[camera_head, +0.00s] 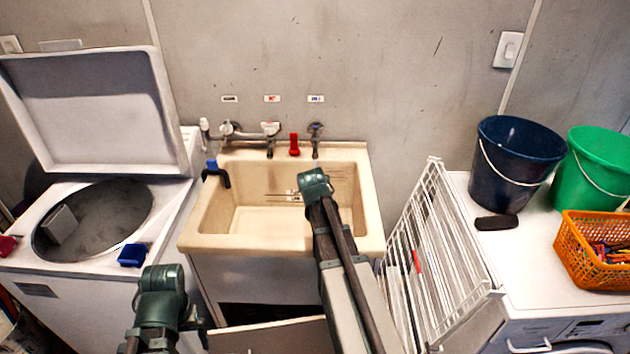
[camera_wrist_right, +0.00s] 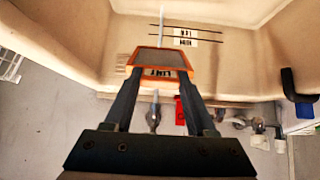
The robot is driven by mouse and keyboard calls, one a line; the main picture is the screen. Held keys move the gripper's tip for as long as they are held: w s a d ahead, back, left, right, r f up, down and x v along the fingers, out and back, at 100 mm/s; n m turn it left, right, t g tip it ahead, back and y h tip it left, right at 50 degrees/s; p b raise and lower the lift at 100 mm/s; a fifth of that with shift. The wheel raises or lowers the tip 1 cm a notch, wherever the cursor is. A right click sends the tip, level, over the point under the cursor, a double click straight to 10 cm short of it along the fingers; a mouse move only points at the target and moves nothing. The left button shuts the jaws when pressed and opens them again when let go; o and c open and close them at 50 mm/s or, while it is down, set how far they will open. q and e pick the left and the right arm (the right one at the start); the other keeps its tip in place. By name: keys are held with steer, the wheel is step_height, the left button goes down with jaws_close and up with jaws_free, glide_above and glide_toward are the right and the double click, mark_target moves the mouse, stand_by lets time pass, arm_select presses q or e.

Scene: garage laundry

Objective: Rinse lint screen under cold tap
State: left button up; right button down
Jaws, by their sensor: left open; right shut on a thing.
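The lint screen (camera_wrist_right: 161,60), a dark mesh panel in an orange frame, is held between the fingertips of my right gripper (camera_wrist_right: 160,75), which is shut on it. In the head view my right gripper (camera_head: 315,186) is over the sink basin (camera_head: 228,222) and hides the screen. The cold tap (camera_head: 316,138), under the blue-marked label, is behind it at the wall; it also shows in the right wrist view (camera_wrist_right: 153,116). A thin pale streak near the screen may be water; I cannot tell. My left gripper (camera_head: 163,285) is open, low in front of the washer and sink.
A top-load washer (camera_head: 170,215) with raised lid stands left. A red object (camera_head: 294,146) sits on the sink's back ledge. A white drying rack (camera_head: 435,260) stands right of the sink. Blue (camera_head: 510,165) and green buckets (camera_head: 592,170) and an orange basket (camera_head: 590,255) stand farther right.

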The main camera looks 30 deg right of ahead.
arm_select(q)
steer(key=shift+r, duration=0.15)
arm_select(e)
steer(key=shift+r, duration=0.1)
stand_by(0.3)
arm_select(q)
step_height(320, 180, up, 10)
steer(key=p, duration=1)
arm_select(e)
steer(key=s+a+r, duration=0.2)
steer(key=s+r, duration=0.1)
steer(key=r, duration=0.6)
steer(key=shift+s+r, duration=0.25)
steer(key=shift+r, duration=0.15)
